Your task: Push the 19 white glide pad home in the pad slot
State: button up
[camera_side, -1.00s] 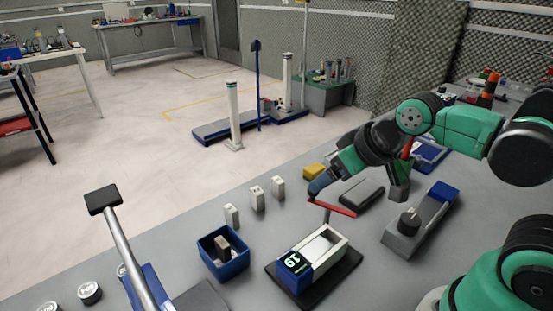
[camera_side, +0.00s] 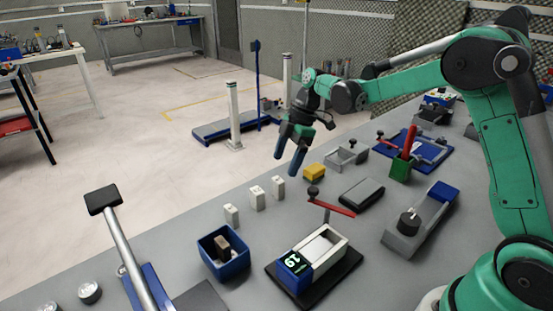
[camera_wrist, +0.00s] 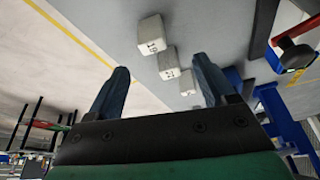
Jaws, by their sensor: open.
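Three white pads stand in a row on the grey table. The wrist view shows a 19 on the nearest and largest pad (camera_wrist: 152,35); it seems to be the rightmost pad in the side view (camera_side: 278,188). The pad slot (camera_side: 338,257) is a white-walled channel on a black base, with a blue end block showing a green 19. A red lever (camera_side: 335,207) with a dark knob stands behind it. My gripper (camera_side: 287,157) is open and empty, above and beyond the row near the table's far edge, fingers pointing down. Its blue fingers flank the view in the wrist picture (camera_wrist: 160,85).
A blue bin (camera_side: 222,258) holding a brownish block stands left of the slot. A yellow block (camera_side: 314,172), a dark grey block (camera_side: 361,193) and a grey fixture with a knob (camera_side: 415,225) lie rightward. A hammer-like post (camera_side: 125,240) rises at front left.

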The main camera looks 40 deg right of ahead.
aim_at(278, 186)
jog(key=shift+w+d+f+n+y, duration=0.15)
jog(key=shift+w+f+n, duration=0.1)
jog(key=shift+f+n, duration=0.25)
jog(key=shift+w+d+f+n+y, duration=0.2)
jog(key=shift+f+n, duration=0.2)
jog(key=shift+f, duration=0.15)
jog(key=shift+a+f+g, duration=0.1)
jog(key=shift+f+g, duration=0.2)
jog(key=shift+f, duration=0.05)
jog(key=shift+x, duration=2.6)
grip_shut()
